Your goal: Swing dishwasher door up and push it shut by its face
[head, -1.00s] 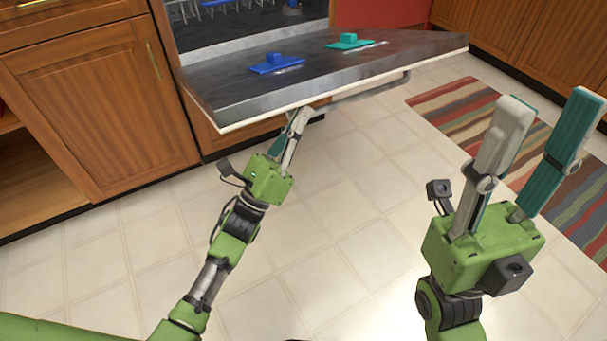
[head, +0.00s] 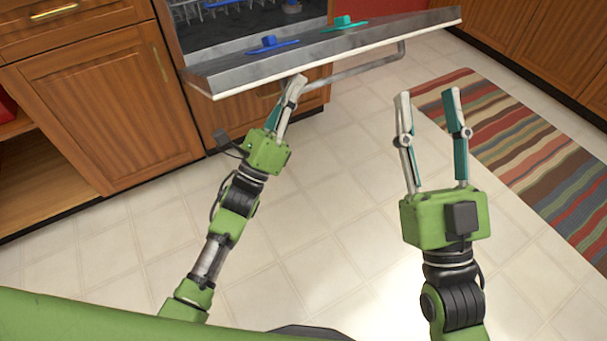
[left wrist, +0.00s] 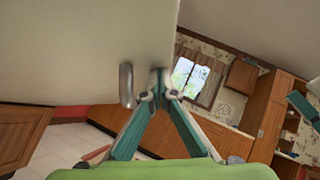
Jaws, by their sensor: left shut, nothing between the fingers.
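The dishwasher door (head: 385,32) is partly open in the head view, its inner side facing up and seen at a shallow angle. A bar handle (head: 352,72) runs along its outer face. My left gripper (head: 298,82) is shut and empty, its fingertips at the underside of the door close to the handle's left end. In the left wrist view the pale outer face (left wrist: 75,50) fills the upper left, with the handle (left wrist: 126,86) just left of the fingertips; whether they touch the door is unclear. My right gripper (head: 428,98) is open and empty over the floor.
A blue piece (head: 272,44) and a teal piece (head: 343,23) are on the door's inner side. The dark dishwasher interior (head: 245,37) shows a rack. Wooden cabinets (head: 95,110) stand to the left, and a striped rug (head: 530,150) lies at right. The tiled floor is clear.

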